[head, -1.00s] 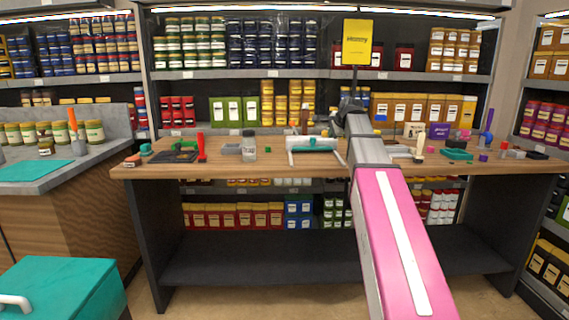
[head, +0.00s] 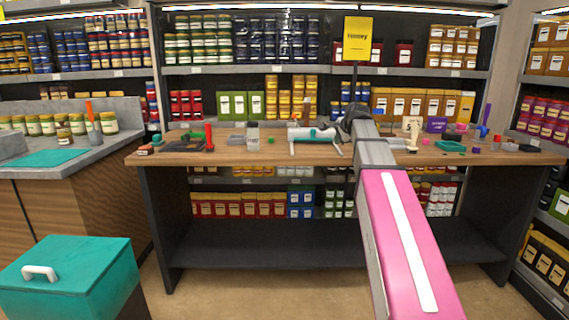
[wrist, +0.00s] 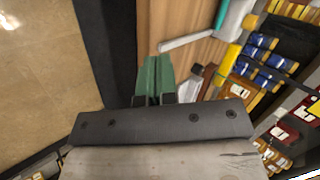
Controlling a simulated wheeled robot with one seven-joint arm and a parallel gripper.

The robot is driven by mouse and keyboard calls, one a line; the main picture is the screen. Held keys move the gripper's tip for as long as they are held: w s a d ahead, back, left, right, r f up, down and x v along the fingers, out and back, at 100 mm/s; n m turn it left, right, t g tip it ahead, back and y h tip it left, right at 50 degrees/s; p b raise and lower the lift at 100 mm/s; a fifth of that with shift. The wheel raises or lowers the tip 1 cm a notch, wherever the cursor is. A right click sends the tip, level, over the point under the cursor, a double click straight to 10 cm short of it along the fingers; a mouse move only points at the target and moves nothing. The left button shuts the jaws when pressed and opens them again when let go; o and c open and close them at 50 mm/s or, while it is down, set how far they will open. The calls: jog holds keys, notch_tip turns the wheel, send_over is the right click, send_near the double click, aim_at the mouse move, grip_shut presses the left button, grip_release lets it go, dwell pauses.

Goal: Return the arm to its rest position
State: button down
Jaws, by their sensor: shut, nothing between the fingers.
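My arm (head: 405,240) reaches forward from the lower right of the head view to the workbench, with its dark far end (head: 358,122) over the bench top. My gripper (wrist: 155,80) shows in the wrist view as two green fingers closed together with nothing between them. Its fingertips are hidden behind the arm in the head view. In the wrist view the fingers point towards the wooden bench top (wrist: 198,48), close to a white bar (wrist: 190,40). I cannot tell whether the fingers touch anything.
The workbench (head: 300,158) holds a white frame with a teal part (head: 315,135), a clear jar (head: 253,138), a red tool (head: 209,138) and small items. A teal box (head: 75,265) stands at the lower left. Stocked shelves are behind; the floor (head: 300,290) before the bench is clear.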

jog(key=s+a+f+n+g, duration=0.1)
jog(key=s+f+n+g, duration=0.2)
jog(key=s+f, duration=0.7)
jog(key=s+a+f+n+g+h, duration=0.1)
jog(key=s+f+n, duration=0.5)
jog(key=f, duration=1.3)
jog(key=s+a+f+n+g+h, duration=0.1)
jog(key=s+f+n+g, duration=0.3)
jog(key=s+f, duration=1)
jog(key=shift+s+a+f+n+g, duration=0.15)
jog(key=shift+s+f+n+g, duration=0.15)
jog(key=shift+f+n, duration=0.15)
jog(key=shift+w, duration=0.1)
